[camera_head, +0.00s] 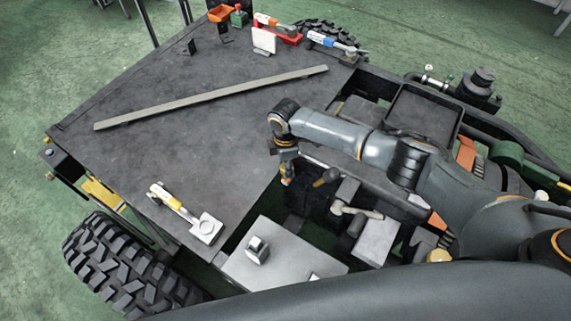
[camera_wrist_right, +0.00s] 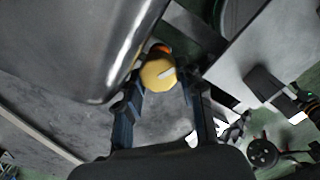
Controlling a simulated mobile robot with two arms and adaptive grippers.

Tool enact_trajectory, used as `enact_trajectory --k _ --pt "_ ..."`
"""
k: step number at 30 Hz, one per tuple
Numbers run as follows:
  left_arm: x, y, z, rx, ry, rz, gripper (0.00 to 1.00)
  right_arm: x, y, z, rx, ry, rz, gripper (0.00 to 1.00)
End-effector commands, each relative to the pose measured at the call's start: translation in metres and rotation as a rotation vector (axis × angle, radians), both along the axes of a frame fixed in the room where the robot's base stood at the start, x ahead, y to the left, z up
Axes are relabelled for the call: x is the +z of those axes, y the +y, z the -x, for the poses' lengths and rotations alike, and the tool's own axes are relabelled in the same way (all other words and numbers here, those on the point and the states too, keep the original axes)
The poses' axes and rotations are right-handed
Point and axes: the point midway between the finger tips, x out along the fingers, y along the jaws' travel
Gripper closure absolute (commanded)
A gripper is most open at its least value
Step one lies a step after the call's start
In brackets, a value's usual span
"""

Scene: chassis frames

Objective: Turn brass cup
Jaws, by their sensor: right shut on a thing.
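The brass cup (camera_wrist_right: 157,75) shows in the wrist view as a round yellow end with a pale mark on it and an orange part behind. My right gripper (camera_wrist_right: 163,82) is shut on it, with one blue finger on each side. In the head view my right gripper (camera_head: 287,172) points down at the right edge of the dark deck, and the cup there is too small and covered to make out clearly. My left gripper is not in view.
A long flat bar (camera_head: 210,98) lies across the deck (camera_head: 150,160). A yellow-handled toggle clamp (camera_head: 175,203) sits at the near edge. Black levers (camera_head: 327,177) and a grey box (camera_head: 270,262) stand close to my right gripper. More clamps (camera_head: 330,42) line the far edge.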

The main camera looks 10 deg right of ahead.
Motion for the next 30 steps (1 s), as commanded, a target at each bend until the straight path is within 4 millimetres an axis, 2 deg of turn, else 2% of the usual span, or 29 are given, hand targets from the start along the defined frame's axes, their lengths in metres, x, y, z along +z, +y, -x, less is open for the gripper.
enact_trajectory --k 6,7,9,10,25,30 --pt "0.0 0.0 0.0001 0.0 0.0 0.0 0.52 0.0001 -0.0004 -0.0003 0.001 -0.001 0.001 0.94" --pt "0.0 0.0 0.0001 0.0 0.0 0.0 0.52 0.0001 -0.0004 -0.0004 0.001 -0.001 0.001 0.56" --pt "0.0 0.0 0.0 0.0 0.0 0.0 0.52 0.0001 -0.0003 -0.0003 0.001 -0.001 0.001 0.42" --pt "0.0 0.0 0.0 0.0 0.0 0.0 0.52 0.0002 -0.0004 -0.0004 0.001 -0.001 0.001 0.39" --pt "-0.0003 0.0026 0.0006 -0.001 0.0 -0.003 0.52 0.0013 -0.0016 -0.0025 0.003 -0.006 0.002 0.39" --pt "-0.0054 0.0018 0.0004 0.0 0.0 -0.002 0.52 0.0006 -0.0023 -0.0033 0.091 -0.008 0.004 0.39"
